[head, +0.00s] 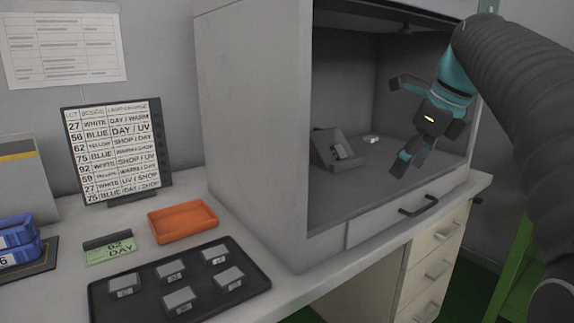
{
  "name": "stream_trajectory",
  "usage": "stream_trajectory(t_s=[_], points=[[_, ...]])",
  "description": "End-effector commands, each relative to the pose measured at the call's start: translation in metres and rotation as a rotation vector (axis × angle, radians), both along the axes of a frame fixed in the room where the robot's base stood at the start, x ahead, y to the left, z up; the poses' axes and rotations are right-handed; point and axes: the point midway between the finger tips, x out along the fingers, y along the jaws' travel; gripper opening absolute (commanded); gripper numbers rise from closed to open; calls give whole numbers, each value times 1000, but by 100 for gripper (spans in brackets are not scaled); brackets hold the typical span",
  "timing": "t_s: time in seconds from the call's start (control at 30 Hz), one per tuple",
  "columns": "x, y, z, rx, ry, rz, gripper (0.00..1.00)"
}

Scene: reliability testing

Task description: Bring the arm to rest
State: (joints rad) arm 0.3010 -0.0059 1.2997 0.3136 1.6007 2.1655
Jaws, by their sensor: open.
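My gripper (398,122) is open and empty. It is at the end of my arm, which enters from the right side of the head view. The gripper is in front of the open mouth of a grey cabinet (252,110), its fingers spread apart, one to the upper left and one lower down. Neither finger appears to hold anything. How deep the fingers reach into the cabinet I cannot tell.
Inside the cabinet are an angled stand (327,148) with a small piece and a small white piece (371,139). On the bench are an orange tray (183,222), a black tray (180,258) with several grey pieces, a green card (109,251) and a lot board (115,148).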

Motion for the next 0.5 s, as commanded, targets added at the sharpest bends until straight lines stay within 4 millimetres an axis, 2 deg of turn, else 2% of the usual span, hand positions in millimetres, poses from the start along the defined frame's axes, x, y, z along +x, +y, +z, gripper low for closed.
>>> stream_trajectory(t_s=[0.3, 0.43, 0.5], points=[[8, -10, 1, -99, -93, 194, 66], [14, -13, -9, -161, -126, 317, 66], [17, -17, -20, -203, -141, 405, 66]])
